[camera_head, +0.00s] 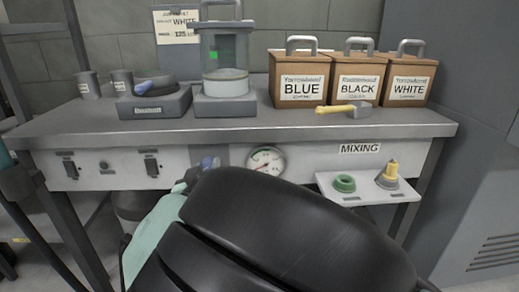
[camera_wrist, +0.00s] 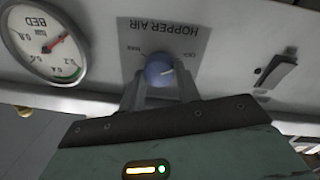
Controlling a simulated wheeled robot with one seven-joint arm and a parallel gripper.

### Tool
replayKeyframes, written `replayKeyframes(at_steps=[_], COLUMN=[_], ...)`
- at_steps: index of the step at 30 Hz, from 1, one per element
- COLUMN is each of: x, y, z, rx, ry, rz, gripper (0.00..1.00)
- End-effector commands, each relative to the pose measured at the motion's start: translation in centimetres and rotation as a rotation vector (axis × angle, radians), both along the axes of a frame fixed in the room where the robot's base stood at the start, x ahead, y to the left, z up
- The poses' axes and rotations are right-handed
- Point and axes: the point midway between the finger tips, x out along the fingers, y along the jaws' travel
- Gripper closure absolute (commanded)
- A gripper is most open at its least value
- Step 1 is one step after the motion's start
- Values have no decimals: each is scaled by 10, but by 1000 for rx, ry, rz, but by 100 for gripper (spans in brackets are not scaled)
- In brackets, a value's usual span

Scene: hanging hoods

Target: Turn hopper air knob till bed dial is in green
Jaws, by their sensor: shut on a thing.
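The blue hopper air knob (camera_wrist: 160,70) sits on a grey plate reading HOPPER AIR, upside down in the wrist view. My gripper (camera_wrist: 161,84) is shut on the knob, one finger on each side. The knob's pale mark points right and slightly up there. The bed dial (camera_wrist: 47,42) is at the upper left of the wrist view, also upside down. Its red needle points to the upper right, and a green band lies at the lower right, apart from the needle. In the head view the dial (camera_head: 265,160) is small, and my arm hides most of the gripper near the blue knob (camera_head: 208,163).
The bench (camera_head: 240,123) holds a clear-sided hopper (camera_head: 225,45), a scoop (camera_head: 343,108) and boxes marked BLUE (camera_head: 299,90), BLACK (camera_head: 354,87) and WHITE (camera_head: 408,90). A switch (camera_wrist: 275,72) is right of the knob in the wrist view. A small shelf (camera_head: 365,193) juts out at the right.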

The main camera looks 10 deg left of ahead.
Motion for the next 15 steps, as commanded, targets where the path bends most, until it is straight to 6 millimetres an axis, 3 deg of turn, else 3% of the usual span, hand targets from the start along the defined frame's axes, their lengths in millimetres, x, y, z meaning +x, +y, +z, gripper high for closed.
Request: replayKeyframes(at_steps=[15], x=[1], y=[-1], z=[0], rx=[77], ry=[20], rz=[-2], gripper=[90])
